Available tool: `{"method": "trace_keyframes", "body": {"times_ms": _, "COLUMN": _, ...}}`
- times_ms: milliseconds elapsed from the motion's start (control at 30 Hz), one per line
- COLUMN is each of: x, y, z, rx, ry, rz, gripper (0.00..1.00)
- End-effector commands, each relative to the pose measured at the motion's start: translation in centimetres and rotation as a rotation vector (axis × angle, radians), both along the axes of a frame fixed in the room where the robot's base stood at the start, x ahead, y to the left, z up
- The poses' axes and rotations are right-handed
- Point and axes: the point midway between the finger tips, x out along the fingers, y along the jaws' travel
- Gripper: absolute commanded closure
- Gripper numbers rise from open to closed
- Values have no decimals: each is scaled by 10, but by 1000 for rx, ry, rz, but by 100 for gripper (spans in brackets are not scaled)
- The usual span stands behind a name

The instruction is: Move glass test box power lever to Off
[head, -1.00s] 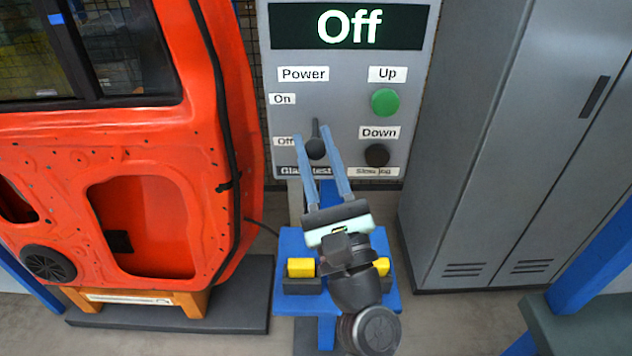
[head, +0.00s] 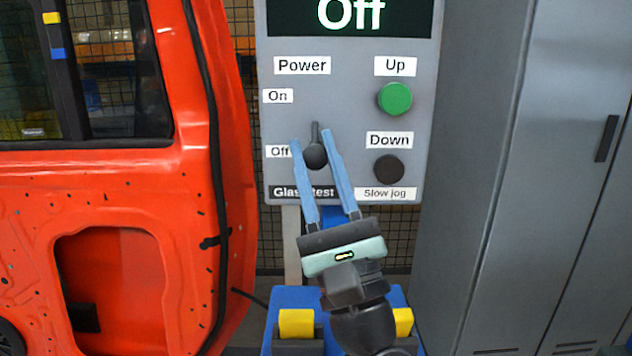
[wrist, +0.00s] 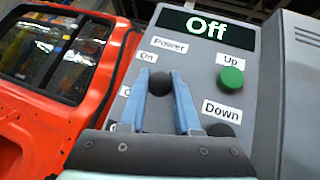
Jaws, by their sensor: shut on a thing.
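The grey glass test box (head: 350,80) faces me, and its dark display reads "Off". The black power lever (head: 315,154) has its ball end low, beside the "Off" label (head: 279,152) and below the "On" label (head: 277,96). My gripper (head: 312,140) reaches up from below, with one blue finger on each side of the lever, shut on it. In the wrist view the lever's dark ball (wrist: 160,86) shows between the fingertips. The fingers partly cover the lower labels.
A green Up button (head: 395,98) and a black Down button (head: 388,169) sit right of the lever. An orange-red car door (head: 180,200) stands close on the left. A grey cabinet (head: 500,180) stands on the right. A blue stand with yellow blocks (head: 297,323) is below.

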Motion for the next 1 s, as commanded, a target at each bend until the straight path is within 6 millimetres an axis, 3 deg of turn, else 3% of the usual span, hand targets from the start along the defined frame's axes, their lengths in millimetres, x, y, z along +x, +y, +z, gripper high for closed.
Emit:
{"method": "trace_keyframes", "body": {"times_ms": 533, "x": 1, "y": 0, "z": -1, "rx": 0, "ry": -11, "rz": 1, "gripper": 100}}
{"method": "trace_keyframes", "body": {"times_ms": 567, "x": 1, "y": 0, "z": -1, "rx": 0, "ry": -11, "rz": 1, "gripper": 67}}
{"method": "trace_keyframes", "body": {"times_ms": 700, "x": 1, "y": 0, "z": -1, "rx": 0, "ry": -11, "rz": 1, "gripper": 42}}
{"method": "trace_keyframes", "body": {"times_ms": 1000, "x": 0, "y": 0, "z": -1, "rx": 0, "ry": -11, "rz": 0, "gripper": 39}}
